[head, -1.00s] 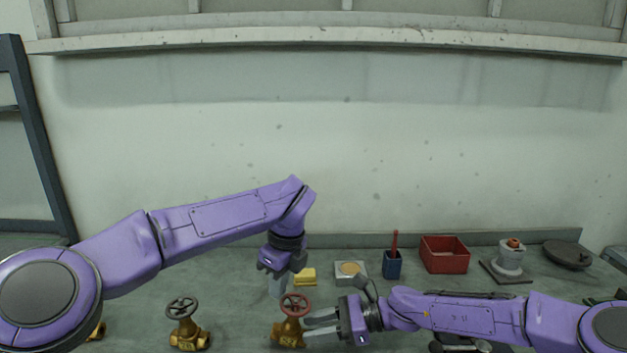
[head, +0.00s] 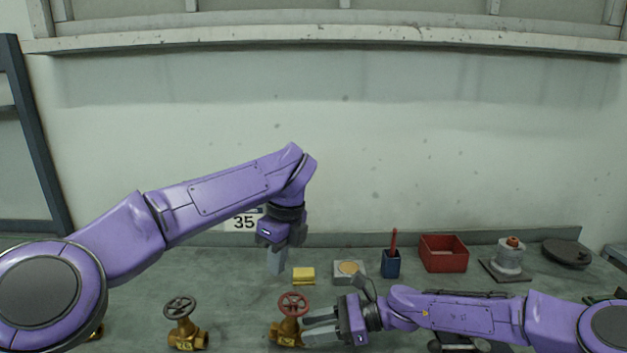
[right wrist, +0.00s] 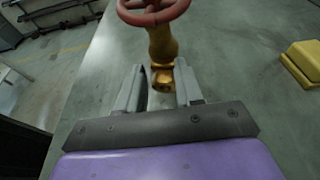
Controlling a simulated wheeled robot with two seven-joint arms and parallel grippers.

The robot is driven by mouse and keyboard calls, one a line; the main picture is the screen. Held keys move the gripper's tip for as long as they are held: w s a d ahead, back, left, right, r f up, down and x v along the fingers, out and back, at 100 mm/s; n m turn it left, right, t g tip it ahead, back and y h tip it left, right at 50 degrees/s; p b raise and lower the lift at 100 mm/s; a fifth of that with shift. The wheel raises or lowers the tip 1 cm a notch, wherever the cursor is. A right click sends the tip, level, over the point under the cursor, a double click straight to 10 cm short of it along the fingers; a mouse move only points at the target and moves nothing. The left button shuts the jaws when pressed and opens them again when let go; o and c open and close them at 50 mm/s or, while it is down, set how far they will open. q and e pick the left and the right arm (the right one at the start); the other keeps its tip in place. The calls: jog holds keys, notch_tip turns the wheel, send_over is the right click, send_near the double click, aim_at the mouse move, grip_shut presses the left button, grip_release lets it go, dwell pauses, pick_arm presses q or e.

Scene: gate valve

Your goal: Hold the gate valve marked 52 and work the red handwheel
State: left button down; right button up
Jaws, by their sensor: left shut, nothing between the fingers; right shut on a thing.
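The brass gate valve (head: 286,331) with the red handwheel (head: 293,303) stands upright near the front of the bench. No number is readable on it. My right gripper (head: 308,331) is shut on its brass body from the right. In the right wrist view the fingers are at the low part of the body (right wrist: 162,47), below the red wheel (right wrist: 153,17). My left gripper (head: 276,266) points down, shut and empty, above and behind the red wheel, apart from it.
A brass valve with a dark handwheel (head: 181,308) stands to the left. Behind are a yellow block (head: 304,275), a grey box with a tan disc (head: 350,272), a blue cup (head: 391,264) and a red bin (head: 443,254). A card reading 35 (head: 243,223) shows behind my left arm.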

aim_at(294, 304)
pick_arm(q)
jog(key=shift+s+d+r, duration=0.35)
jog(key=shift+r, duration=0.1)
notch_tip(294, 304, down, 7)
jog(key=a, duration=0.1)
jog(key=shift+a, duration=0.15)
